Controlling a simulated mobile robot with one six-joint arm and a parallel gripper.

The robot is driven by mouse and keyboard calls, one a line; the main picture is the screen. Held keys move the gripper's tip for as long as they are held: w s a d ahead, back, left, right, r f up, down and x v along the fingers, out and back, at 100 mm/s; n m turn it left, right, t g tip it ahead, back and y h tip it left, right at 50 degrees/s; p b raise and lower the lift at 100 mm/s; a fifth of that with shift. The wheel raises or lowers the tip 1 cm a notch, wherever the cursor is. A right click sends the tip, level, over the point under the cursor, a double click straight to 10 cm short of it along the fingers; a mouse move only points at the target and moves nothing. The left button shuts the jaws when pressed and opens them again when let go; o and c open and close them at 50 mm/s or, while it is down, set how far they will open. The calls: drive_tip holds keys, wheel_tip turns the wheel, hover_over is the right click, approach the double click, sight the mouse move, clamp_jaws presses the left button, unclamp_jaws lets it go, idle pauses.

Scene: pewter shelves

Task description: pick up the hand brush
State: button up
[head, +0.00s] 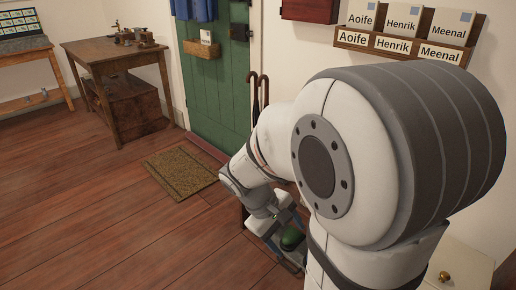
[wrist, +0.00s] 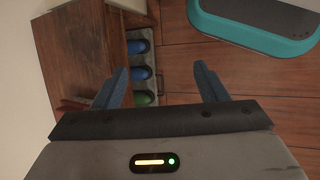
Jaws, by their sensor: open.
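I cannot make out the hand brush for certain in either view. In the wrist view my gripper (wrist: 161,80) is open, with its two blue-grey fingers wide apart and nothing between them. A reddish-brown object (wrist: 76,104), partly hidden by the left finger, shows beside the wooden furniture; I cannot tell what it is. In the head view my arm hides most of the gripper, and a dark green rounded thing (head: 291,239) shows low beside it.
A tray (wrist: 158,33) with blue and green rounded items lies beyond the fingers, beside wooden furniture (wrist: 82,50). A doormat (head: 180,172) lies before the green door (head: 215,90). Walking sticks (head: 262,90) stand by the wall. A wooden table (head: 112,50) stands left; floor between is clear.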

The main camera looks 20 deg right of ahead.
drive_tip(key=w+d+f+n+t+h+b, duration=0.1)
drive_tip(key=w+d+f+n+t+h, duration=0.1)
drive_tip(key=w+d+f+n+h, duration=0.2)
drive_tip(key=w+d+f+n+t+h+b, duration=0.1)
drive_tip(key=w+d+f+n+t+h, duration=0.2)
drive_tip(key=w+d+n, duration=0.4)
drive_tip(key=w+d+f+n+t+h+b, duration=0.1)
drive_tip(key=w+d+f+n+h, duration=0.4)
drive_tip(key=w+d, duration=0.8)
drive_tip(key=shift+d+f+n+t, duration=0.1)
drive_tip(key=shift+f+n+t, duration=0.7)
drive_tip(key=shift+f+t, duration=0.15)
drive_tip(key=c, duration=1.2)
drive_tip(key=shift+o, duration=0.2)
drive_tip(key=shift+r, duration=0.1)
